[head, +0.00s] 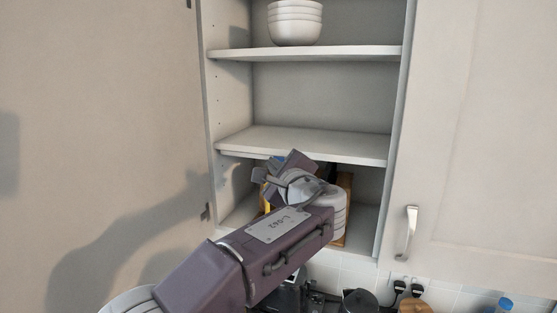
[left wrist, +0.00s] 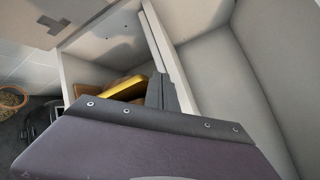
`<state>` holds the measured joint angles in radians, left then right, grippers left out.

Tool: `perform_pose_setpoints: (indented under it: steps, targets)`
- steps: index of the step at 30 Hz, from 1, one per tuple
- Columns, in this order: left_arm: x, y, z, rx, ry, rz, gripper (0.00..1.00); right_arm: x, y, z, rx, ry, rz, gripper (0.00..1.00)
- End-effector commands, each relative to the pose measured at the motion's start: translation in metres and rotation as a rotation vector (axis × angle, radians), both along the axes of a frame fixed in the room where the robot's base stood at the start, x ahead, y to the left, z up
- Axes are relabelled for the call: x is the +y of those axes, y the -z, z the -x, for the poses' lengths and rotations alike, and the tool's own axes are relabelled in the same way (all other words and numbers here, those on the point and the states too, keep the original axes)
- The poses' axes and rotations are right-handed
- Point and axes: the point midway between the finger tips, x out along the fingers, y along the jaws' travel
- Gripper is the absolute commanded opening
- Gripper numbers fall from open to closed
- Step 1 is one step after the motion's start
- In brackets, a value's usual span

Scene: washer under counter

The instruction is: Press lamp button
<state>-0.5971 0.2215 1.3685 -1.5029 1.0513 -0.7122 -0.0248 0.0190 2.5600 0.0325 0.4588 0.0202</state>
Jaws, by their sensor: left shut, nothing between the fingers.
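My left arm comes in from the lower left of the head view, and its gripper (head: 287,168) is at the lowest compartment of the open wall cabinet (head: 321,53), just below the middle shelf. The gripper is shut with nothing held. In the left wrist view the dark gripper (left wrist: 163,92) points toward a pale cabinet panel and shelf edge. I cannot make out a lamp or its button in either view; my arm and gripper hide part of the lowest compartment. I cannot tell whether the fingertips touch anything. My right gripper is not in view.
White bowls (head: 295,24) stand stacked on the upper shelf. A yellow item (left wrist: 122,89) and wooden boards are in the lowest compartment. A closed door with a handle (head: 411,232) is at the right. A dark pot (head: 359,300) and plugs are below. The middle shelf (head: 310,143) is bare.

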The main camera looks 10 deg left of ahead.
Motion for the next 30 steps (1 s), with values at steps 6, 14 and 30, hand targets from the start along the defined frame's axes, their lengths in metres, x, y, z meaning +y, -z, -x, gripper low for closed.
perform_pose_setpoints:
  steps: [6,14,30]
  targets:
    - [0.0000,0.0000,0.0000,0.000,0.000,0.000,0.00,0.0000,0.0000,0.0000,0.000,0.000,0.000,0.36]
    - [-0.0007,-0.0003,-0.0046,0.000,0.000,0.000,0.00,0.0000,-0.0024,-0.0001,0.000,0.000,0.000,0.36]
    - [-0.0019,0.0009,-0.0100,0.000,0.000,0.000,0.00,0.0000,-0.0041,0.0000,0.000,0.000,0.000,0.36]
